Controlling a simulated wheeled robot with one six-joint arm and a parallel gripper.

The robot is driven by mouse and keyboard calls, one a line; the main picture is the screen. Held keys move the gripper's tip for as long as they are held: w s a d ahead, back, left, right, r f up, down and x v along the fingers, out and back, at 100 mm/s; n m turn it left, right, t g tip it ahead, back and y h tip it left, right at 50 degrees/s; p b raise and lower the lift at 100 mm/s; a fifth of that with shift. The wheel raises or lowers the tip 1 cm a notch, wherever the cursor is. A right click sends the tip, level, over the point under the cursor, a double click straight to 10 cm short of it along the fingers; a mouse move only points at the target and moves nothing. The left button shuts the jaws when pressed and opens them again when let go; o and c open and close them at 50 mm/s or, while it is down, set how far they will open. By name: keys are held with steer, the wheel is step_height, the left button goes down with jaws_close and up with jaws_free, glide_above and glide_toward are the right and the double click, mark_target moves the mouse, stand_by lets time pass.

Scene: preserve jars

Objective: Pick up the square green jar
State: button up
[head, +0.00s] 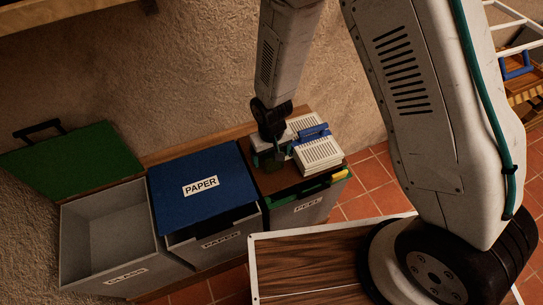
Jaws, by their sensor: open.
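A small dark green shape (270,161), probably the square green jar, shows on the brown top of the bin labelled PEEL, just left of a white stack. It is small and partly covered by my wrist, so its outline is unclear. My gripper (274,152) is at the lower end of my arm, right over this green shape. Its jaws are open. The fingertips are dark and hard to make out, and I cannot tell whether they are around the jar or only above it.
The rough wall is close behind.

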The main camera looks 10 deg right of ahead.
steer(key=c, duration=1.2)
steer(key=shift+r, duration=0.1)
